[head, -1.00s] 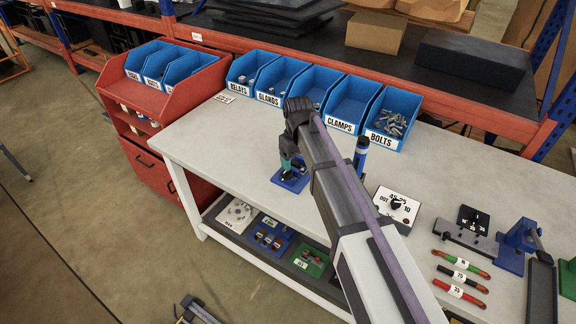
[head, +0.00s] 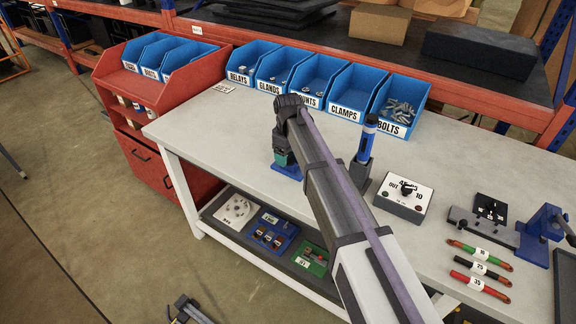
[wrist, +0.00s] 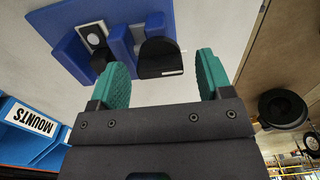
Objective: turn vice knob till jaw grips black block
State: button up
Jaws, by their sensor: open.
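The blue vice (wrist: 70,50) is in the upper left of the wrist view; in the head view only its blue base (head: 287,172) shows below my gripper. Its black knob (wrist: 160,62), with a white mark, lies between my green fingertips in the wrist view, with gaps on both sides. I cannot tell how deep it sits between them. My gripper (wrist: 162,75) is open and empty; in the head view (head: 283,157) it is over the vice. A dark block-like piece (wrist: 99,60) shows between the blue jaws; its contact with them is unclear.
Blue bins (head: 345,92) line the back of the grey bench (head: 240,135). Right of my arm are a blue-topped upright tool (head: 367,138), a dial box (head: 404,195) and several coloured rods (head: 480,265). A lower shelf (head: 215,210) holds small boards.

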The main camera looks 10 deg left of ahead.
jog(key=shift+f, duration=0.1)
jog(key=c, duration=0.9)
